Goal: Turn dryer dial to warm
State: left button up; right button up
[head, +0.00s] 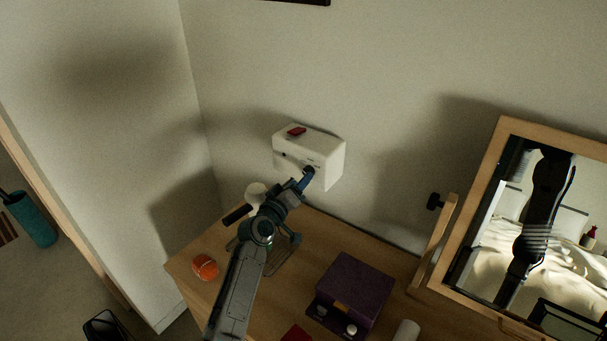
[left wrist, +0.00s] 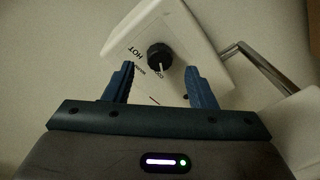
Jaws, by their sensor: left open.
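The dryer (head: 318,150) is a white box on the wall above the dresser, with a small red item (head: 297,131) on its top. In the left wrist view, its white face (left wrist: 183,30) carries a round black dial (left wrist: 158,56) with a light pointer line. The pointer aims downward and slightly right in that picture. "HOT" reads clearly left of the dial; the smaller labels are hard to read. My left gripper (head: 308,176) is at the dryer's front, and its open blue fingers (left wrist: 159,72) stand either side of the dial, with visible gaps. Contact is not visible. My right gripper is not in view.
The wooden dresser (head: 215,290) below holds an orange ball (head: 205,267), a purple box (head: 352,290) and a white cylinder (head: 406,331). A wood-framed mirror (head: 484,190) stands at right. A metal bar (left wrist: 256,62) lies close right of the dryer in the wrist view.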

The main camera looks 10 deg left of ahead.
pick_arm(q)
jog(key=shift+x, duration=1.5)
jog(key=c, duration=1)
jog(key=m+b, duration=0.4)
jog(key=b, duration=0.3)
jog(key=m+b, duration=0.4)
jog(key=b, duration=0.3)
jog(key=m+h+b, duration=0.1)
jog(key=m+b, duration=0.3)
jog(key=b, duration=0.3)
jog(key=shift+f+m+t, duration=0.25)
jog(key=shift+m+t, duration=0.05)
